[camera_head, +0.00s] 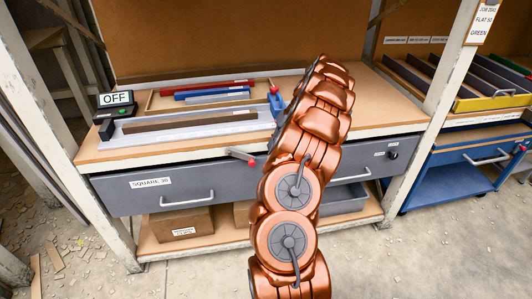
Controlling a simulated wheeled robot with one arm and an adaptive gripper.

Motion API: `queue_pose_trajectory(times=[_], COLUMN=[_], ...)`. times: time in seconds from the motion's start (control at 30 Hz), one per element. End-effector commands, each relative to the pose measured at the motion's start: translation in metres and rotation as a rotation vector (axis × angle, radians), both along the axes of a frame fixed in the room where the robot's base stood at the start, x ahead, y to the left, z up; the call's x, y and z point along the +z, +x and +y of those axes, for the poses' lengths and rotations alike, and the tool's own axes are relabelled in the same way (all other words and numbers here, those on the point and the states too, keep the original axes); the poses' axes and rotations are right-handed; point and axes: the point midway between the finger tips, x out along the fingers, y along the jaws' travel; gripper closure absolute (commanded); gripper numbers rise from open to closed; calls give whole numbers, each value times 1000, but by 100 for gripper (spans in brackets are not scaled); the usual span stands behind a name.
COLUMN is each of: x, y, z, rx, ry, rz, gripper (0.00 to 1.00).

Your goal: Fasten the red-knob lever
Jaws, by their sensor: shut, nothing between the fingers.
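A short grey lever (238,154) with a red knob (252,161) sits at the front edge of the workbench, above the right end of the left drawer. It points right and slightly down, with the red knob at its free end. My copper arm rises just to the right of the knob and leans over the bench. My gripper does not show; the arm's own links seem to hide it. I cannot tell whether anything touches the lever.
The left grey drawer (178,190), labelled SQUARE 30, is shut. A long grey fixture (135,139) and an OFF sign (115,98) stand on the bench. Red and blue bars (205,86) lie behind. A blue cabinet (450,180) stands at right. Floor in front is mostly clear.

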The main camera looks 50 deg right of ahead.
Motion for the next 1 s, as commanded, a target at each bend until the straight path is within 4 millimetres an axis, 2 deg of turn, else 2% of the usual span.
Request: queue_pose_trajectory(times=[0.1,0.5,1.0], x=[11,39,47], y=[-8,-24,-29], z=[-11,-33,-37], rx=[-4,-2,2], ry=[-3,-2,2], rz=[-1,0,2], gripper=[100,100,100])
